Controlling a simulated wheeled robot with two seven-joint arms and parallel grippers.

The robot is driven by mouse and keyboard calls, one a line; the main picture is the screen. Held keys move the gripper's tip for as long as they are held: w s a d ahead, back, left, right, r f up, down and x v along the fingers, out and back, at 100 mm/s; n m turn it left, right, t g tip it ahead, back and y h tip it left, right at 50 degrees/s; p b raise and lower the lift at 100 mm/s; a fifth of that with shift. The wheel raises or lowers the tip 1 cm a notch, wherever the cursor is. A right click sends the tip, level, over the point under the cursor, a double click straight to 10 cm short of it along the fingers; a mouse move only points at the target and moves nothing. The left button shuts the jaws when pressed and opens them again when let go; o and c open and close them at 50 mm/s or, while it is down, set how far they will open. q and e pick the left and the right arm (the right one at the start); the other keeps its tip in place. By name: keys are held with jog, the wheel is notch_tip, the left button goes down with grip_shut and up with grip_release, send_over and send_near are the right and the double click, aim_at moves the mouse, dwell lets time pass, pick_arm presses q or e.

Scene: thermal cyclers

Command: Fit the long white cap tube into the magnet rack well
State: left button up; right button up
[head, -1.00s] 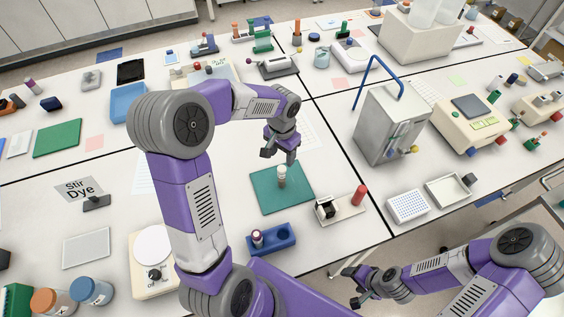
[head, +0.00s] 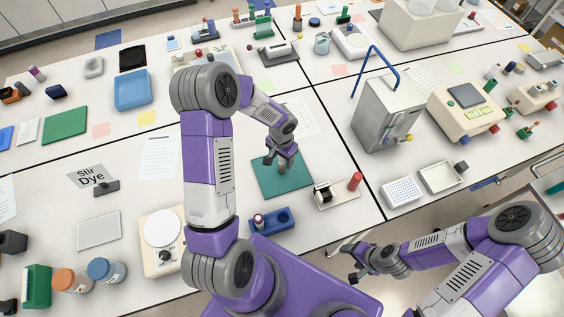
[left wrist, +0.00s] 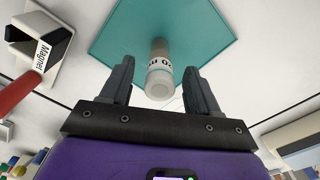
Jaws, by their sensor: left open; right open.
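The white-capped tube (left wrist: 159,72) stands on the teal mat (left wrist: 112,30) with printed lettering on its side. My left gripper (left wrist: 158,68) is open, its fingers on either side of the tube with gaps visible. In the head view my left gripper (head: 280,158) is over the mat (head: 268,187) and hides most of the tube. The magnet rack (head: 323,191), black and white, stands just right of the mat; its "Magnet" label shows in the left wrist view (left wrist: 44,55). The well's inside cannot be made out. My right gripper (head: 352,263) is open and empty off the table's front edge.
A red cylinder (head: 355,181) stands beside the magnet rack on the same pale base. A metal box (head: 378,118) with a blue handle stands to the right.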

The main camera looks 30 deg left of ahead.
pick_arm(q)
jog(key=shift+f, duration=1.75)
grip_shut()
